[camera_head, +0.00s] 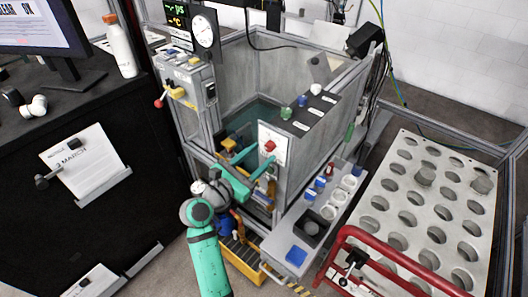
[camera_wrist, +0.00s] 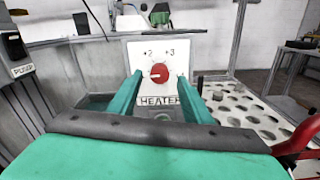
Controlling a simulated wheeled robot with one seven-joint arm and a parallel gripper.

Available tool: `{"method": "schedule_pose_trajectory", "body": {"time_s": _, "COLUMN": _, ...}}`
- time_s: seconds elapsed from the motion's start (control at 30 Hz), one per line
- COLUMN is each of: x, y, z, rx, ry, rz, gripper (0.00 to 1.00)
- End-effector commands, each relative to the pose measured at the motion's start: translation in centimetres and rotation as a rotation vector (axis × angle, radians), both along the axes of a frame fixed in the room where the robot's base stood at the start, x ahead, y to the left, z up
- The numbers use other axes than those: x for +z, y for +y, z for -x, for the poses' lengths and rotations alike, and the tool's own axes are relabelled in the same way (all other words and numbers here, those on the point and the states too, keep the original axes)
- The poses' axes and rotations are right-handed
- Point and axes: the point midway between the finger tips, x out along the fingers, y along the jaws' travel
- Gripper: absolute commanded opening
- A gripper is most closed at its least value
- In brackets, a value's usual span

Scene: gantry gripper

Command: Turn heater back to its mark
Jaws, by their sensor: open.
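The heater panel is a white plate (camera_wrist: 184,52) with a red knob (camera_wrist: 159,72) in its middle, the label HEATER below and the marks +2 and +3 above. A small pale mark on the knob points to its left side. In the head view the panel (camera_head: 277,136) stands at the tank's front corner, with its red knob (camera_head: 270,146) facing my arm. My gripper (camera_wrist: 160,78) is open, one green finger on each side of the knob as the wrist camera sees it. I cannot tell whether the fingertips reach it. In the head view my gripper (camera_head: 254,161) is just before the panel.
A tank of water (camera_head: 259,112) is behind the panel. A panel with a yellow and red handle (camera_head: 176,93) is to the left. A grey shelf with cups and blue parts (camera_head: 276,243) and a perforated rack (camera_head: 400,170) with a red rail (camera_head: 395,256) are to the right.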

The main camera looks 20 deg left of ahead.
Motion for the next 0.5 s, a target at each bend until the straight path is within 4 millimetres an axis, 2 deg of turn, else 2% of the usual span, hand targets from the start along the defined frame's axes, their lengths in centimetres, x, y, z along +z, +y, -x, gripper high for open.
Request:
{"method": "schedule_pose_trajectory", "body": {"time_s": 0.2, "x": 0.0, "y": -0.6, "z": -1.9, "rx": 0.000, "ry": 0.000, "rz": -0.001, "gripper": 0.45}}
{"method": "schedule_pose_trajectory", "body": {"time_s": 0.5, "x": 0.0, "y": -0.8, "z": -2.2, "rx": 0.000, "ry": 0.001, "rz": -0.001, "gripper": 0.45}}
